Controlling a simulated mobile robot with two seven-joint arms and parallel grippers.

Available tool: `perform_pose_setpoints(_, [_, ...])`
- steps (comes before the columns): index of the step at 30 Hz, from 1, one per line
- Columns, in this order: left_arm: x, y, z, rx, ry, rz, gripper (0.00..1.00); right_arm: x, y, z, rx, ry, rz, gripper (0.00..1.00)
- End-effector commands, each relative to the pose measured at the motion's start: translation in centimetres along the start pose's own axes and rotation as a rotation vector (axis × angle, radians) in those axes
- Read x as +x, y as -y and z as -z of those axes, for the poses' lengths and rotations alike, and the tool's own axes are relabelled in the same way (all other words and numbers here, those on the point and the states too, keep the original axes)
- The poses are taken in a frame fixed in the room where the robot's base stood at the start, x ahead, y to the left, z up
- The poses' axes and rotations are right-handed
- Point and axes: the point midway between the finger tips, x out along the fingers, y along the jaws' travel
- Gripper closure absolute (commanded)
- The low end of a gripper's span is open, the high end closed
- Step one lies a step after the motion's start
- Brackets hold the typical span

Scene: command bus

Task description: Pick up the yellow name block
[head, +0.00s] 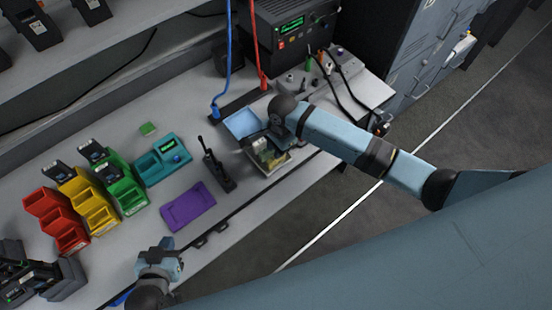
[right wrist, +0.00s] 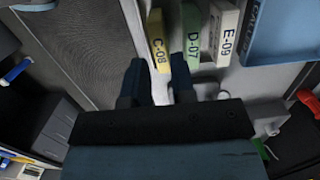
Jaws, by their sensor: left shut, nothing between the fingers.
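The yellow name block (right wrist: 158,40), marked C-08, stands in the right wrist view beside a green block (right wrist: 192,35) marked D-07 and a white block (right wrist: 221,35) marked E-09. My right gripper (right wrist: 156,82) is open, its two fingers apart, with the yellow block lined up with the gap between them. I cannot tell whether the fingers touch it. In the head view my right gripper (head: 262,146) is over a small pale tray (head: 271,172) that holds the blocks, partly hiding them. My left gripper (head: 172,262) is shut and empty near the bench's front edge.
A blue tray (head: 241,123) lies just behind the blocks. Red, yellow and green bins are at the left. A control box (head: 290,35) stands behind.

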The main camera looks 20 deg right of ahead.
Motion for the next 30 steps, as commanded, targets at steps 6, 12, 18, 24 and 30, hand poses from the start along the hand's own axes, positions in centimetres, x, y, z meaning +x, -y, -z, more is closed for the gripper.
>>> perform_pose_setpoints(6, [-0.2, 0.2, 0.9, 0.003, -0.007, 0.003, 1.0, 2.6, -0.1, 0.3, 0.0, -0.002, -0.002, 0.76])
perform_pose_setpoints(12, [-0.2, 0.3, 1.0, 0.003, -0.009, 0.005, 1.0, 4.9, -0.1, 0.3, -0.001, -0.001, 0.0, 0.76])
perform_pose_setpoints(18, [-0.2, 0.3, 0.9, 0.003, -0.008, 0.005, 1.0, 5.2, -0.1, 0.3, -0.001, 0.0, 0.001, 0.76])
perform_pose_setpoints(24, [-0.3, 0.3, 0.8, 0.003, -0.005, 0.005, 1.0, 5.2, -0.1, 0.3, -0.001, -0.001, 0.001, 1.0])
perform_pose_setpoints(30, [-0.3, 0.2, 0.7, 0.002, -0.003, 0.005, 1.0, 5.2, -0.1, 0.3, -0.001, -0.001, 0.001, 1.0])
